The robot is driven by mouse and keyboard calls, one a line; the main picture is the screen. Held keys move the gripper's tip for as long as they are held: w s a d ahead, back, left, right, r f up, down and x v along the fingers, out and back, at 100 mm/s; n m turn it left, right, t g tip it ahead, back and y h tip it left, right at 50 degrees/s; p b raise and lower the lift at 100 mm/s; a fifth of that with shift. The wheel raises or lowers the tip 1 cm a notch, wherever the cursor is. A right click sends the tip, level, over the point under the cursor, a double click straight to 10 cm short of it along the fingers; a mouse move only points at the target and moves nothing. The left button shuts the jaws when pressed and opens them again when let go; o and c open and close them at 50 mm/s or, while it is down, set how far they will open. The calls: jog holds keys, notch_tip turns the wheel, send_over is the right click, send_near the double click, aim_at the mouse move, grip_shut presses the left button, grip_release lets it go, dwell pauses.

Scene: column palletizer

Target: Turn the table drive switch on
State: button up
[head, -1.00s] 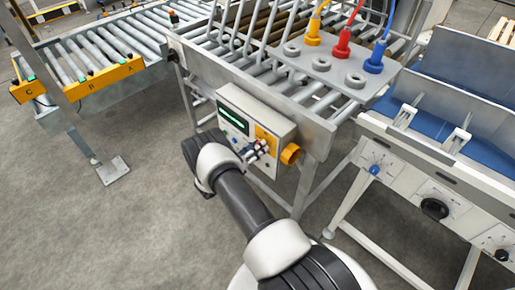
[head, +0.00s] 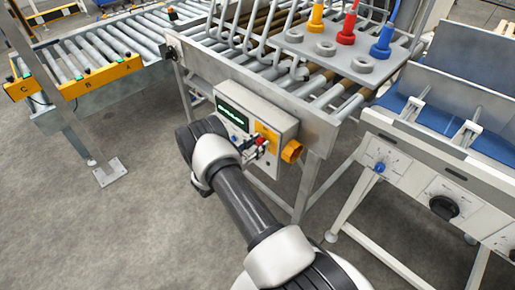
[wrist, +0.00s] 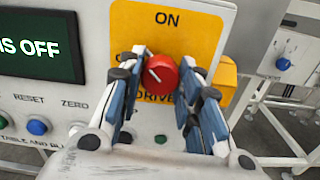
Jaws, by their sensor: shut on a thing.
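The table drive switch is a red round knob (wrist: 162,77) on a yellow plate (wrist: 184,30), with ON above it and DRIVE partly hidden below it. A white mark on the knob points to the upper left. My gripper (wrist: 164,72) has one finger on each side of the knob and is shut on it. In the head view, my gripper (head: 256,147) is at the front of the control box (head: 285,126). The box's dark screen (wrist: 38,45) shows green-white text ending in "IS OFF".
An orange part (head: 291,151) sticks out at the box's right side. A roller table (head: 250,88) is above, and a white machine (head: 440,190) stands to the right.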

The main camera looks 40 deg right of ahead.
jog(key=m+b, duration=0.2)
jog(key=m, duration=0.2)
jog(key=shift+f+m, duration=0.1)
jog(key=shift+m, duration=0.3)
jog(key=shift+m+b, duration=1.45)
jog(key=shift+m, duration=0.75)
jog(key=o, duration=1)
jog(key=shift+o, duration=0.2)
jog(key=a, duration=1.2)
jog(key=shift+s, duration=0.4)
